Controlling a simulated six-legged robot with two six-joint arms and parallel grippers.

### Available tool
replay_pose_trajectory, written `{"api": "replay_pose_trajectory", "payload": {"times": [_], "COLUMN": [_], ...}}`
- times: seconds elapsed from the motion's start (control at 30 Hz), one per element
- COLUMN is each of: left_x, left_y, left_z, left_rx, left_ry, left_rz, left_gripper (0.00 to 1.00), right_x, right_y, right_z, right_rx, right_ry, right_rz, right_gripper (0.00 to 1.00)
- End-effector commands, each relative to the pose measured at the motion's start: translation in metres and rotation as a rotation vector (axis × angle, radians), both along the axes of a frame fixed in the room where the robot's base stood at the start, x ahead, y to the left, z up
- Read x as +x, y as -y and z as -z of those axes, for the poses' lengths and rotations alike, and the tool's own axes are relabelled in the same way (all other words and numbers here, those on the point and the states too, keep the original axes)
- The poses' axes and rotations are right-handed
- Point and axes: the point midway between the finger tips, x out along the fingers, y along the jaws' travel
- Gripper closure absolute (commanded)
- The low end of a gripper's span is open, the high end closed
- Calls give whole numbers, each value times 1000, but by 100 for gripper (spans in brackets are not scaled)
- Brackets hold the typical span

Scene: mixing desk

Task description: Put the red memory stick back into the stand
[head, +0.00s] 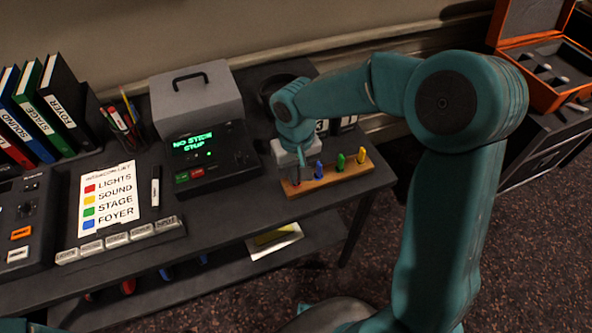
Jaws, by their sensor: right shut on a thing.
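The wooden stand (333,176) lies near the right end of the desk. A blue stick (319,169), a green stick (340,161) and a yellow stick (362,155) stand upright in it. My right gripper (296,170) points down over the stand's left end, shut on the red memory stick (296,182). Only a small red bit of the stick shows below the fingers; the gripper hides the rest. I cannot tell whether the stick is seated in the stand or just above it. My left gripper is not in view.
A black device (215,158) with a green lit screen stands left of the stand, with a grey case (196,100) behind it. A label card (108,200), a marker (155,190) and binders (60,105) are further left.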

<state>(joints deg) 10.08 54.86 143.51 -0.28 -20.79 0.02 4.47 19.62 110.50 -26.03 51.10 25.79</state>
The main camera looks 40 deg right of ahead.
Motion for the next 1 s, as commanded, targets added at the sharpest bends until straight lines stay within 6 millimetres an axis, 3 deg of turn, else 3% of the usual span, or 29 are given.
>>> {"api": "replay_pose_trajectory", "payload": {"times": [0.47, 0.5, 0.57, 0.6, 1.0], "left_x": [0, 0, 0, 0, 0], "left_y": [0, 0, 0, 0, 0], "left_z": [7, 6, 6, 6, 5], "left_rx": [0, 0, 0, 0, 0], "left_ry": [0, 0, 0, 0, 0], "left_rz": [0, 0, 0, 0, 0], "left_gripper": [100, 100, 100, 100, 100], "right_x": [0, 0, 0, 0, 1], "right_y": [0, 0, 0, 0, 0], "right_z": [8, 8, 8, 8, 2], "right_rx": [0, 0, 0, 0, 0], "right_ry": [-1, 0, 0, 0, 2], "right_rz": [0, 0, 0, 0, 0], "right_gripper": [100, 85, 66, 62, 62]}}
